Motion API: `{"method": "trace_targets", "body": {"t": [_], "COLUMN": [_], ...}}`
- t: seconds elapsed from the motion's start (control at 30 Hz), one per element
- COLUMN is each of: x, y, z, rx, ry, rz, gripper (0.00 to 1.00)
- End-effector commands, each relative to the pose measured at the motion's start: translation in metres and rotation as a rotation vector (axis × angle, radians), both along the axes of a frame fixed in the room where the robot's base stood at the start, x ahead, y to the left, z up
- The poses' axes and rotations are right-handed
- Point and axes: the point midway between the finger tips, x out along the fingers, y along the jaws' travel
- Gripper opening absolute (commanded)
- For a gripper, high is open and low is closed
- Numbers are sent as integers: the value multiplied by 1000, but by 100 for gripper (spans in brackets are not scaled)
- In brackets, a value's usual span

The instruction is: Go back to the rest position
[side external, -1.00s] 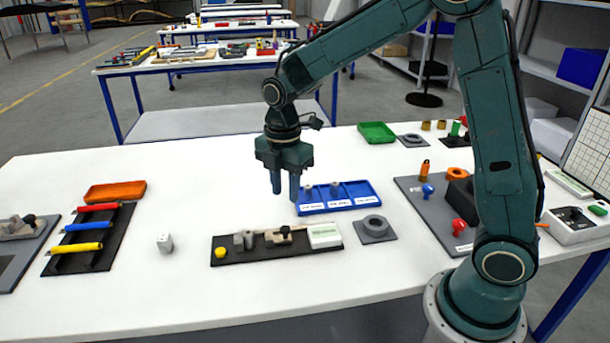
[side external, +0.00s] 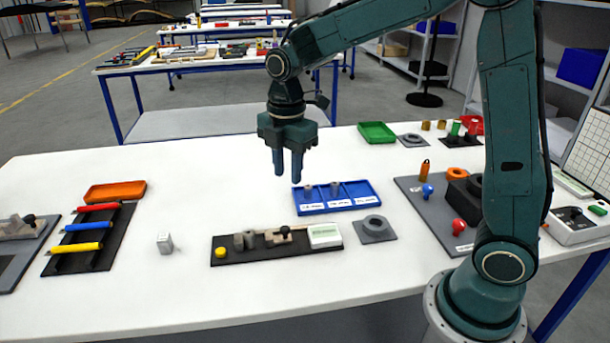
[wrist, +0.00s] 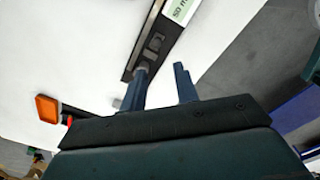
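My gripper (side external: 287,178) hangs pointing down above the white table, just behind and above the left end of the blue tray (side external: 368,202). In the wrist view its two blue fingers (wrist: 160,88) stand apart, with nothing held between them. The blue tray has labelled compartments. Two small grey parts (side external: 335,188) stand in it, in the left and middle compartments; the right compartment looks empty.
A small grey-white block (side external: 165,243), an orange tray (side external: 115,192) and a black rack (side external: 92,262) lie left. Open table lies between.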

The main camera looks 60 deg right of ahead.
Motion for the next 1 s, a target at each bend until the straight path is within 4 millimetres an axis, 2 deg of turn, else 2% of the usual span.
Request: {"method": "trace_targets", "body": {"t": [0.27, 0.6, 1.0], "x": [-35, -95, -166], "y": [-3, -7, -11], "z": [33, 67, 81], "rx": [16, 81, 222], "ry": [-81, -202, -321], "rz": [-242, -643, -1105], "gripper": [30, 30, 30]}}
